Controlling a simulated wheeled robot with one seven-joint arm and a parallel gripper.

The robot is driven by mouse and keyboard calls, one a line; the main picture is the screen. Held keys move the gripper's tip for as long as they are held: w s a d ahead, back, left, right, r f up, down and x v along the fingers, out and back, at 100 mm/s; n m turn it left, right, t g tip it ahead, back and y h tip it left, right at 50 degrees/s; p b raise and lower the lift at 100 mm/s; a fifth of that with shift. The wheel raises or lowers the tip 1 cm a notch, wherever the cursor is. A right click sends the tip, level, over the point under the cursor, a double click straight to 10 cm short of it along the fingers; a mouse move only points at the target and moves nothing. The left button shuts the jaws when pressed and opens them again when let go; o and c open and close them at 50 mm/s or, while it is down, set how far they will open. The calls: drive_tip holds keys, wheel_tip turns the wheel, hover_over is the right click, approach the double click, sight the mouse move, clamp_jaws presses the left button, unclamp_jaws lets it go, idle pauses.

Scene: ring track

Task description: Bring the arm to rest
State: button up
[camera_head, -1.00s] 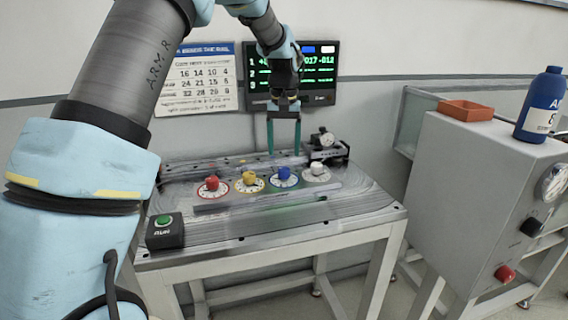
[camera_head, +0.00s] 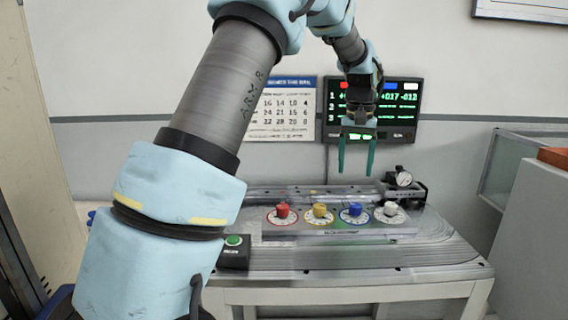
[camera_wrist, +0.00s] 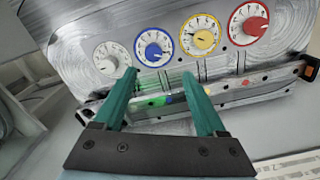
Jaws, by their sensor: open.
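My gripper (camera_head: 356,158) hangs from my raised arm above the back of the metal table (camera_head: 350,291), its two green fingers apart with nothing between them. In the wrist view the open fingers (camera_wrist: 158,80) point toward the row of dials, clear of them. The dials have a red knob (camera_head: 283,211), a yellow knob (camera_head: 320,211), a blue knob (camera_head: 355,209) and a white knob (camera_head: 390,209). My gripper touches none of them.
A black box with a green button (camera_head: 234,241) is at the table's front left, partly beside my arm. A small gauge (camera_head: 404,179) stands at the back right. A lit screen (camera_head: 400,100) and a number sheet (camera_head: 282,110) are on the wall behind. A grey cabinet (camera_head: 530,215) is at the right.

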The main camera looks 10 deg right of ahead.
drive_tip(key=s+a+f+n, duration=0.1)
drive_tip(key=s+a+f, duration=0.1)
drive_tip(key=a, duration=0.7)
drive_tip(key=s+a+f+n, duration=0.1)
drive_tip(key=s+a+f, duration=0.1)
drive_tip(key=a, duration=0.7)
drive_tip(key=s+a+f+n+t, duration=0.1)
drive_tip(key=s+a, duration=0.3)
drive_tip(key=a, duration=0.6)
drive_tip(key=shift+s+f, duration=0.15)
drive_tip(key=shift+f, duration=0.7)
drive_tip(key=shift+n+t, duration=0.3)
drive_tip(key=shift+n, duration=0.3)
drive_tip(key=s+a, duration=0.1)
drive_tip(key=s, duration=0.1)
drive_tip(key=s+a+f, duration=0.1)
drive_tip(key=s+a, duration=0.1)
drive_tip(key=s+a+f, duration=0.1)
drive_tip(key=s+a, duration=0.1)
drive_tip(key=shift+s+a+f, duration=0.2)
drive_tip(key=shift+s+f, duration=0.05)
